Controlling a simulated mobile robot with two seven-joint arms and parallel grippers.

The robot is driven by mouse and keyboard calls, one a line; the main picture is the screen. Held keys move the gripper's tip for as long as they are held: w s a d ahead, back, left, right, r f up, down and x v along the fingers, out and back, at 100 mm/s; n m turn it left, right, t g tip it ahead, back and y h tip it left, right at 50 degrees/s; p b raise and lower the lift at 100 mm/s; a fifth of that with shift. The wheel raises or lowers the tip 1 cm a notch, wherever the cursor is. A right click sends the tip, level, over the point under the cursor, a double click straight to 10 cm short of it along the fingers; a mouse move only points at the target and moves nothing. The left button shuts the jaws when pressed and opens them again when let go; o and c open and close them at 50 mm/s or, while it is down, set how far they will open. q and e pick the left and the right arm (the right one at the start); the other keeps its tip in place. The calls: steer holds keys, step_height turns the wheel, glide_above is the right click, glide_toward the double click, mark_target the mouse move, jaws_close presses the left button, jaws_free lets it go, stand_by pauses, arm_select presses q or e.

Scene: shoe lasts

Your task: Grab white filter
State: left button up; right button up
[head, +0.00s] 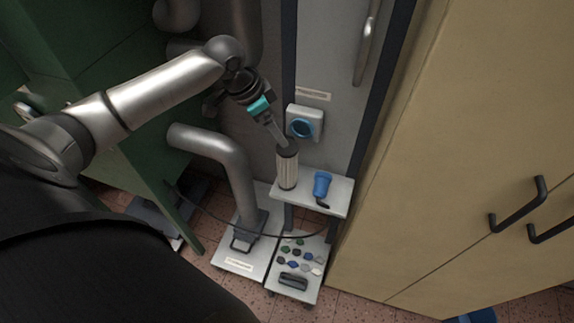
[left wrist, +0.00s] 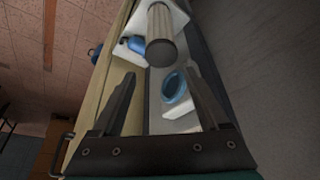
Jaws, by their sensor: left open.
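The white filter (head: 288,170) is a pleated cylinder with a dark cap, standing upright on a small white shelf (head: 338,195). In the left wrist view the filter (left wrist: 159,22) is at the top, with its dark round end toward the camera. My left gripper (head: 279,140) is just above the filter's top in the head view. In the left wrist view my left gripper (left wrist: 156,88) has its two fingers apart with nothing between them, and the filter lies beyond the fingertips. Whether a finger touches the cap cannot be told. My right gripper is not in view.
A blue plug (head: 322,184) lies on the shelf right of the filter. A white socket with a blue ring (head: 303,127) is on the grey panel behind. A bent grey pipe (head: 235,165) stands left. A lower tray (head: 312,285) holds several small pieces. A beige cabinet (head: 470,150) bounds the right.

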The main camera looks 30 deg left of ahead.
mark_target(289, 147)
arm_select(q)
steer(key=x, duration=0.7)
steer(key=shift+w, duration=0.1)
steer(key=shift+a+b+x, duration=0.2)
steer(key=shift+b+x, duration=0.3)
steer(key=shift+x, duration=2.2)
steer(key=shift+f, duration=0.1)
steer(key=shift+c, duration=0.4)
jaws_close()
